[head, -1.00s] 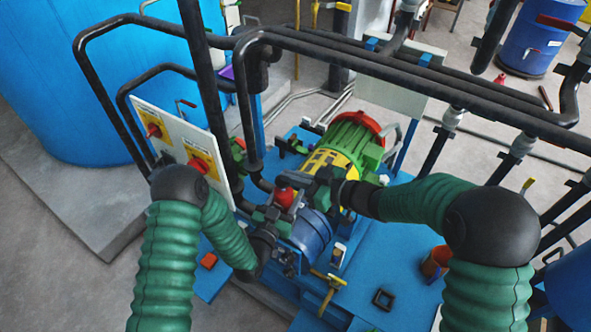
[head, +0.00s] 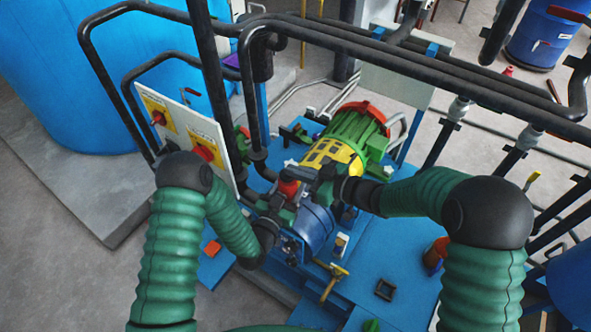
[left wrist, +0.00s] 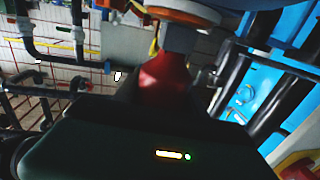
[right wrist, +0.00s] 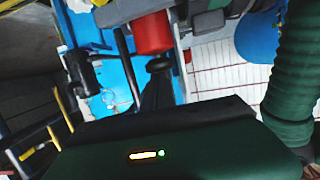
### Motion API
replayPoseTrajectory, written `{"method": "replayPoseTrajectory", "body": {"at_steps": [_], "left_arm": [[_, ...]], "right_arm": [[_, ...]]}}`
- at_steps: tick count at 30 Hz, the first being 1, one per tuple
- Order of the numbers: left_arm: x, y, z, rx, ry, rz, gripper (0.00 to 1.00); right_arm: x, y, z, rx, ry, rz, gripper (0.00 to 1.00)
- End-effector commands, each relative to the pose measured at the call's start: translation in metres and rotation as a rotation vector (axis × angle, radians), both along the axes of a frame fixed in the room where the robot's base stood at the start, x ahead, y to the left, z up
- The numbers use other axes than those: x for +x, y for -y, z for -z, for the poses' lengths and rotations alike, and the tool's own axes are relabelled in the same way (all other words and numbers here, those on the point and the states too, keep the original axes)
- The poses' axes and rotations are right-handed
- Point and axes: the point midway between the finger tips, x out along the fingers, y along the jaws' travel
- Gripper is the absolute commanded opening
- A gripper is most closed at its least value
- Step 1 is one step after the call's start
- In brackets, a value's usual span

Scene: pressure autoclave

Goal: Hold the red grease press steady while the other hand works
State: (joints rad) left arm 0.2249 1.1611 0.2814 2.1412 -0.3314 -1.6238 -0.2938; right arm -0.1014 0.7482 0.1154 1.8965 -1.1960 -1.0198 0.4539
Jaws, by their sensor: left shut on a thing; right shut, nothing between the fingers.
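The red grease press (head: 289,188) stands upright by the blue pump housing, just in front of the yellow-green motor. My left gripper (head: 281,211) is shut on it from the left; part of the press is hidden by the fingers. In the left wrist view the red body (left wrist: 164,76) shows between dark fingers, under a pale collar. My right gripper (head: 324,184) is shut and empty, just right of the press; I cannot tell whether it touches anything. In the right wrist view its dark fingers (right wrist: 157,83) lie close together below a red cylinder (right wrist: 152,33), which I cannot identify surely.
The motor (head: 345,145) sits behind the grippers. Black pipes (head: 380,70) cross overhead. A panel with red switches (head: 180,125) stands at left. A yellow-handled valve (head: 334,280), a small dark square frame (head: 384,290) and an orange-red cup (head: 438,252) are in front and right on blue plating.

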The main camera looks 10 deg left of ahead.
Motion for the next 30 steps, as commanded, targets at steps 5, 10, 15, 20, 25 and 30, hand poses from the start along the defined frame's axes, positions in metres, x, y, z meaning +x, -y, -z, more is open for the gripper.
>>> {"method": "replayPoseTrajectory", "body": {"at_steps": [5, 10, 15, 20, 25, 30], "left_arm": [[0.000, 0.002, 0.000, -0.002, 0.001, 0.004, 0.00], [0.000, 0.001, 0.000, -0.002, 0.001, 0.002, 0.00], [0.000, 0.001, 0.000, -0.002, 0.000, 0.001, 0.00], [0.000, 0.001, 0.000, -0.002, 0.000, 0.001, 0.00], [0.000, 0.001, 0.000, -0.002, 0.000, 0.001, 0.00], [0.000, 0.000, 0.000, -0.001, 0.000, 0.000, 0.00]], "right_arm": [[0.001, 0.001, -0.029, -0.001, 0.004, 0.001, 0.00], [-0.011, 0.033, -0.046, 0.003, 0.004, 0.005, 0.00], [-0.025, 0.067, -0.056, 0.004, 0.006, 0.002, 0.00], [-0.033, 0.086, -0.061, 0.006, 0.005, 0.001, 0.00], [-0.035, 0.090, -0.062, 0.006, 0.003, -0.001, 0.00], [-0.035, 0.089, -0.063, 0.006, 0.004, -0.001, 0.00]]}}
